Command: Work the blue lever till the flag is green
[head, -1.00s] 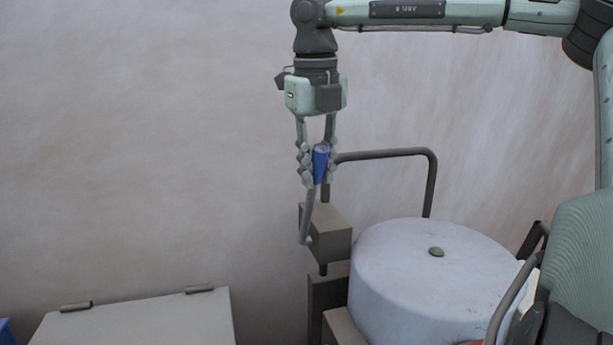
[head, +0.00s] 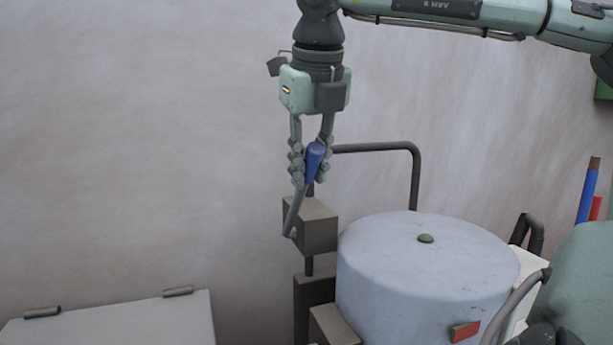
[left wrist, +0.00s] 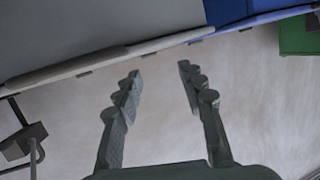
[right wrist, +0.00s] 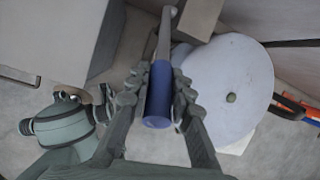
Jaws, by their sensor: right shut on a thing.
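The blue lever's handle (head: 314,162) sits on a bent grey rod that rises from a grey-brown box (head: 316,228). It tilts to the right. My right gripper (head: 311,172) points down and is shut on the handle. In the right wrist view the blue handle (right wrist: 158,95) lies between its fingers.
A dark bent pipe (head: 415,170) stands behind the drum, close to the lever. A pale lidded chest (head: 120,322) is at lower left. A blue post (head: 587,190) and another red piece (head: 595,208) are at the far right. The wall left of the lever is clear.

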